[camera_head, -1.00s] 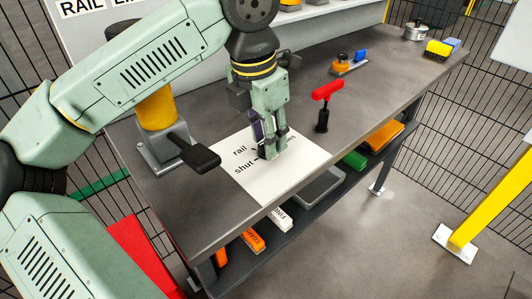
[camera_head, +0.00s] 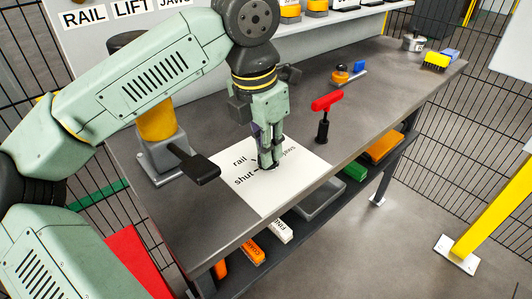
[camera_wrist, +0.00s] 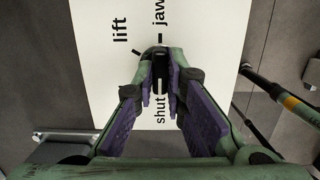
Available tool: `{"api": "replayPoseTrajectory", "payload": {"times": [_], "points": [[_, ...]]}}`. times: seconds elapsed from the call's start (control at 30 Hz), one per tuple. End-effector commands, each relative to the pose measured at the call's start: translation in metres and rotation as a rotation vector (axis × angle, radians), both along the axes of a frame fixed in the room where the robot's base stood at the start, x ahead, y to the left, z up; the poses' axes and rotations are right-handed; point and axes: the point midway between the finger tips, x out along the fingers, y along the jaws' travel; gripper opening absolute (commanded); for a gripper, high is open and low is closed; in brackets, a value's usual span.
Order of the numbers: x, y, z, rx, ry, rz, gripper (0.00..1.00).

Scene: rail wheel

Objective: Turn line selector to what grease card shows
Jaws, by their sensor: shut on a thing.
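The line selector's white plate (camera_head: 262,203) lies on the bench, with the words rail, shut and jaws readable in the head view. In the wrist view the plate (camera_wrist: 105,70) shows lift, jaws and shut. My gripper (camera_head: 268,164) points down at the plate's middle, shut on the small dark selector knob (camera_wrist: 159,62). My gripper's fingers (camera_wrist: 161,56) hide most of the knob. A short dark bar shows at its left in the wrist view; I cannot tell for certain which word the selector points to. I cannot make out a grease card.
A red T-handle (camera_head: 326,102) on a black post stands right of my gripper. A yellow-and-grey unit with a black lever (camera_head: 194,165) stands to the left. A sign reading RAIL, LIFT, JAWS (camera_head: 128,10) is behind. The lower shelf holds orange, white and green items.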

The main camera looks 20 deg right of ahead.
Motion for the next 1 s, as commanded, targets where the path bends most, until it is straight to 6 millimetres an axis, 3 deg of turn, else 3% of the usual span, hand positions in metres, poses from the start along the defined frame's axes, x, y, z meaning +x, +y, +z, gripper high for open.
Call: {"api": "replayPoseTrajectory", "payload": {"times": [0.23,0.53,0.9,1.0], "points": [[0.0001,0.0,-0.0001,0.0,0.0,-0.024,0.0],[0.0013,-0.0001,0.0001,0.0,0.001,-0.364,0.0],[0.0014,0.0002,-0.0001,0.0,0.0,-0.415,0.0],[0.0017,-0.0002,0.0001,-0.002,0.001,-0.509,0.0]]}}
